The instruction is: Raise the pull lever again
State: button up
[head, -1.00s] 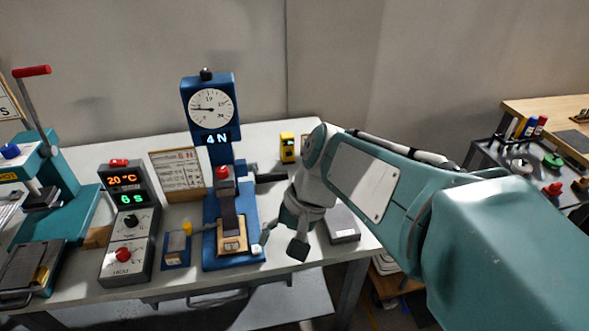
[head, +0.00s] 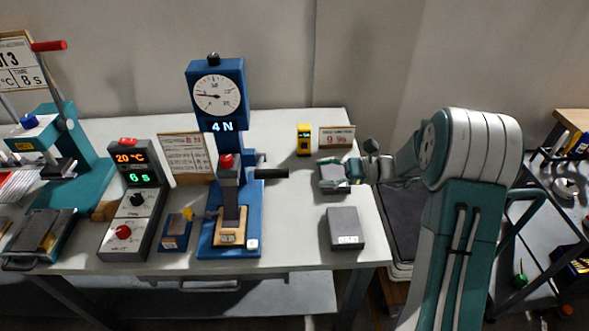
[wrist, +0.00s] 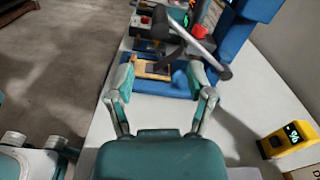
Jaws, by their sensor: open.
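The blue pull tester (head: 232,232) with a round dial and a "4 N" readout stands on the table in the head view. Its pull lever (head: 272,173) sticks out to the right with a dark grip, roughly level. In the wrist view the lever (wrist: 190,38) crosses in front of the tester, beyond the fingers. A dark strip (head: 231,207) sits in the tester below the red knob. My gripper (head: 328,174) is to the right of the lever, apart from it and empty. Its fingers are spread in the wrist view (wrist: 162,68).
A grey block (head: 345,228) lies at the table's right front. A yellow device (head: 304,140) and a small sign (head: 337,138) stand behind my gripper. A control box (head: 133,200) and a teal press (head: 72,175) with a red handle stand left of the tester.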

aim_at(276, 174)
jog(key=a, duration=1.1)
jog(key=shift+w+a, duration=0.25)
jog(key=shift+a, duration=0.05)
jog(key=shift+d, duration=0.2)
grip_shut()
